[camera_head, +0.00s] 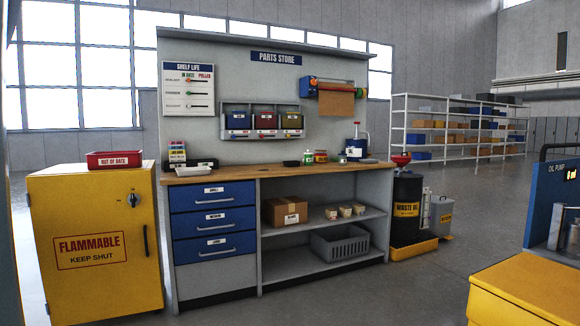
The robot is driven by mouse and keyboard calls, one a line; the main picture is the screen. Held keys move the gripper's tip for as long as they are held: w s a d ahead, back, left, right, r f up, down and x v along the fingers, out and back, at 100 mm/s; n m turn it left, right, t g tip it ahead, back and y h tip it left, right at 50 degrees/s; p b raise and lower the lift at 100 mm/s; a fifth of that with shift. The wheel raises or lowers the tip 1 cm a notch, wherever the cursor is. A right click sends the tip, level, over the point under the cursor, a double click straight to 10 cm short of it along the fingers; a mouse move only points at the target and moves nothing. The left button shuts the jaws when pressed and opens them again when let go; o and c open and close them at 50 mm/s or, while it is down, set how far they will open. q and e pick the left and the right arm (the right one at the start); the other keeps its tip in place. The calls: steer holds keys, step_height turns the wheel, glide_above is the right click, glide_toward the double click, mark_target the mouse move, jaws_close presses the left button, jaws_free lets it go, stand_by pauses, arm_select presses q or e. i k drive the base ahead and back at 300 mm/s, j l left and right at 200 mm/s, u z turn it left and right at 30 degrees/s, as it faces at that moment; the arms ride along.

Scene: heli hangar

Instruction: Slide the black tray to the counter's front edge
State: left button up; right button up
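The counter (268,174) is a wooden top on a grey workbench below the "PARTS STORE" sign. A small, flat dark item (291,164) lies near the middle of the counter and may be the black tray; it is too small to be sure. Neither of my grippers is in view.
A yellow flammables cabinet (95,250) with a red tray (114,159) on it stands left. A waste oil drum (406,205) stands right. Grey floor in front is clear.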

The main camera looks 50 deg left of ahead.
mark_target(292, 164)
steer(key=u, duration=1.75)
steer(key=i+j+u, duration=0.15)
steer(key=i+u, duration=0.2)
steer(key=i, duration=0.45)
steer(key=i+l+u, duration=0.1)
steer(key=i+u, duration=0.25)
steer(key=i, duration=0.45)
steer(key=i+z, duration=0.3)
steer(key=i, duration=0.2)
steer(key=i+z, duration=0.3)
steer(key=i, duration=0.2)
steer(key=i+j+z, duration=0.2)
steer(key=i+z, duration=0.15)
steer(key=i+l+z, duration=0.15)
steer(key=i+z, duration=0.15)
steer(key=i, duration=0.25)
steer(key=i+z, duration=0.3)
steer(key=i, duration=0.25)
